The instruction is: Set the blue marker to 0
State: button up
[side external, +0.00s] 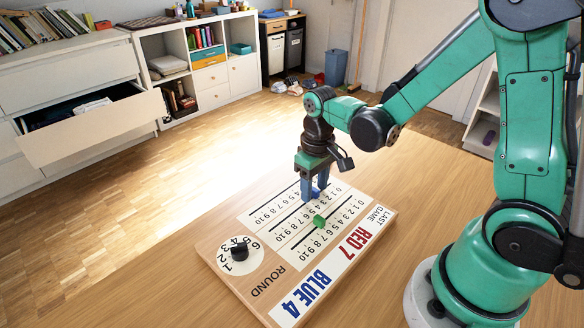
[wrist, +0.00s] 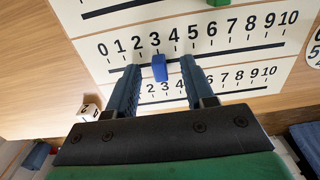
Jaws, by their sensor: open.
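The blue marker (wrist: 160,68) stands at the slot of a 0 to 10 scale in the wrist view, just below the number 3. My gripper (wrist: 160,64) is open, with one finger left and one right of the marker. A visible gap separates each finger from it. In the side view my gripper (side external: 314,188) points down at the board (side external: 262,268); I cannot clearly tell the marker from the bluish fingers there. The 0 (wrist: 104,49) is left of the marker in the wrist view.
A green marker (side external: 319,221) sits on a neighbouring scale. A round dial with a black knob (side external: 239,252) is at the board's left. The slot toward 0 looks clear. An open drawer (side external: 95,125) is far left.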

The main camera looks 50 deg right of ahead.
grip_shut()
dwell(1.5)
